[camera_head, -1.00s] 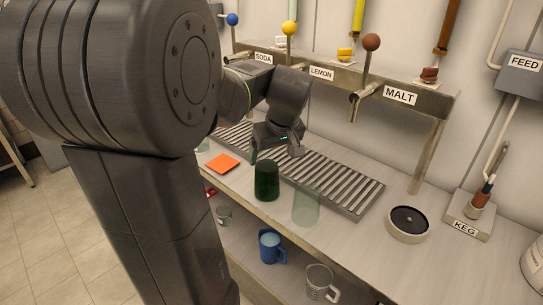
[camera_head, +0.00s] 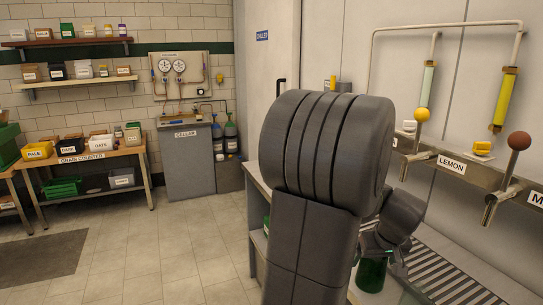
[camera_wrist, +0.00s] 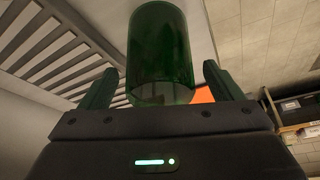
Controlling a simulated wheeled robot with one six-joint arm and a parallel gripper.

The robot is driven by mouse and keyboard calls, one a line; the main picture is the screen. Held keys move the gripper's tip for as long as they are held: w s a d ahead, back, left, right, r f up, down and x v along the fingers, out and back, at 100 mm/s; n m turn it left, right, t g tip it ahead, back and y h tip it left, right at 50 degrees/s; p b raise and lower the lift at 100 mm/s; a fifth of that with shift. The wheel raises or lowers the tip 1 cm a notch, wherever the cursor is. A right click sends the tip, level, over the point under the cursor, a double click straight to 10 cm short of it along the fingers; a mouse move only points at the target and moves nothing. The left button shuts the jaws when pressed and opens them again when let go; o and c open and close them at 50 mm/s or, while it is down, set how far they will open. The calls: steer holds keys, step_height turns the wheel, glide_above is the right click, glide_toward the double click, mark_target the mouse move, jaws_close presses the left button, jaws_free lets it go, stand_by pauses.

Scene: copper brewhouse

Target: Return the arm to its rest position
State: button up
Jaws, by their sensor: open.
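My gripper (camera_wrist: 160,70) is open. In the wrist view a dark green glass (camera_wrist: 160,50) stands in front of the open fingers, its near end between them; I cannot tell whether they touch it. In the head view my gripper (camera_head: 384,246) is by the counter, partly hidden by my arm, with the green glass (camera_head: 371,274) just below it. My arm is bent and reaches out over the counter.
The slatted drip tray (camera_head: 450,275) runs along the counter under the LEMON tap (camera_head: 422,160). An orange square (camera_wrist: 204,95) lies beyond the glass. Open tiled floor (camera_head: 185,245) lies left, before the CELLAR cabinet (camera_head: 190,160) and grain counter (camera_head: 85,157).

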steer(key=x, duration=0.3)
steer(key=shift+f+b, duration=0.3)
steer(key=shift+f, duration=0.05)
step_height(320, 180, up, 3)
steer(key=shift+r+p, duration=0.1)
steer(key=shift+p, duration=0.25)
steer(key=shift+r, duration=0.7)
